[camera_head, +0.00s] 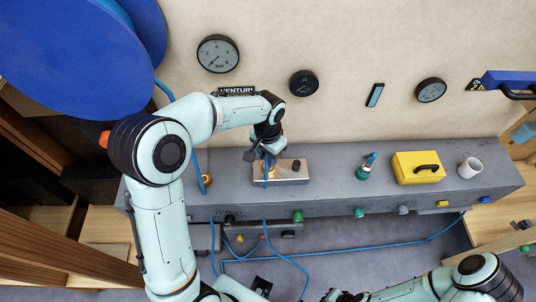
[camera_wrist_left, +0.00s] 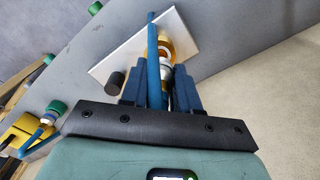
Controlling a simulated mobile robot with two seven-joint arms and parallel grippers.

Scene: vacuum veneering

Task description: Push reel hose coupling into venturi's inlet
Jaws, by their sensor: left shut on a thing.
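The venturi is a silver block (camera_head: 295,178) on the grey bench top, with a brass inlet ring and a dark knob (camera_head: 296,166). In the left wrist view, the silver block (camera_wrist_left: 123,58) shows its brass inlet (camera_wrist_left: 184,40). My left gripper (camera_wrist_left: 165,92) is shut on the reel hose coupling (camera_wrist_left: 169,76), a small metal piece between its blue fingers. The coupling lines up with the brass ring; I cannot tell if it is inside. In the head view my left gripper (camera_head: 264,155) is above the block. My right gripper (camera_head: 342,296) is at the bottom edge, its jaws unclear.
A large blue reel (camera_head: 75,60) hangs at upper left. Wall gauges (camera_head: 218,54) are behind. Blue hose (camera_head: 340,250) runs below the bench front.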

